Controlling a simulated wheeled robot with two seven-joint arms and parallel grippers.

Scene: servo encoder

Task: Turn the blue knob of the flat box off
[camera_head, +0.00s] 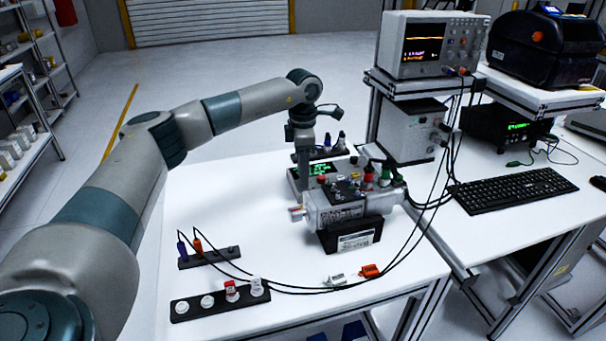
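The flat box (322,168) with a lit green display sits towards the back of the white table. My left gripper (303,172) points straight down over the left side of this box. Its fingers are small and dark here, and I cannot tell whether they are open or touching anything. I cannot make out the blue knob; the gripper may hide it. My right gripper is out of view.
A grey servo motor (338,208) in a black stand (350,238) is just in front of the box. Black racks hold plugs at the front left (195,304). Cables arc across the table. An oscilloscope (435,45) and keyboard (513,190) are at right.

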